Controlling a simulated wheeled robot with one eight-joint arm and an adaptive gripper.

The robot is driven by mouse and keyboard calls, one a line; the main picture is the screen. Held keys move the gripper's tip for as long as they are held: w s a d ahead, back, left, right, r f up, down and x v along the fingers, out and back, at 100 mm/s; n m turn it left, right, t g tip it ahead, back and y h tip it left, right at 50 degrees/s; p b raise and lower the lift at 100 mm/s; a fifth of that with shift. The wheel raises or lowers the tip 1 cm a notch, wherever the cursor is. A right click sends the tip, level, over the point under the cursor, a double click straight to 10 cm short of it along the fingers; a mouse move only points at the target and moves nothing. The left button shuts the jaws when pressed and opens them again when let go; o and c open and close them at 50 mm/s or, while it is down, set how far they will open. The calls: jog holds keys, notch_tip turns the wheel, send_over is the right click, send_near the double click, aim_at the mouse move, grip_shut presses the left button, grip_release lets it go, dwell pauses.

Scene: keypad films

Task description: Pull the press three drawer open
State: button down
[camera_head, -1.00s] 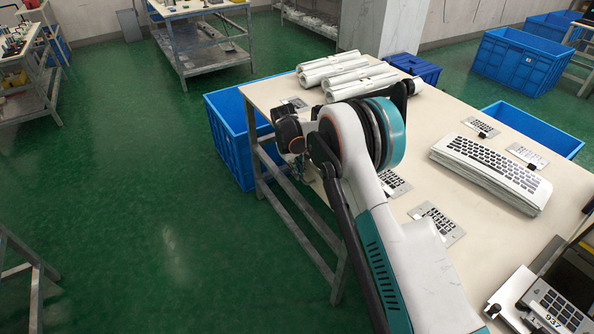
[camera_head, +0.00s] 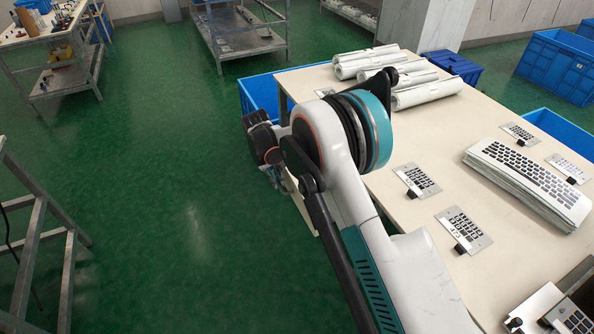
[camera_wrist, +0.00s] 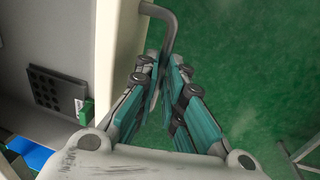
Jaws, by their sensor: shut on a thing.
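In the wrist view, my gripper (camera_wrist: 163,72) has its two teal and grey fingers closed around the lower end of a grey bar handle (camera_wrist: 170,28). The handle's bent top meets a cream panel (camera_wrist: 118,55), which looks like the drawer front. In the head view, my gripper (camera_head: 272,176) is small and partly hidden by my arm, low beside the table's left edge.
A cream table (camera_head: 500,265) fills the right, with keypad plates (camera_head: 417,181), a keyboard stack (camera_head: 530,180) and white rolls (camera_head: 428,92). A blue crate (camera_head: 258,95) stands behind my arm. A metal rack (camera_head: 40,245) is at the left. Green floor between is clear.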

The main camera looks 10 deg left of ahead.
jog(key=s+a, duration=0.7)
jog(key=a, duration=0.3)
jog(key=c, duration=2)
grip_release()
jog(key=shift+a, duration=0.1)
jog(key=shift+o, duration=0.2)
notch_tip(320, 180, up, 12)
jog(key=s+a, duration=0.1)
jog(key=shift+a, duration=0.4)
jog(key=shift+f, duration=0.15)
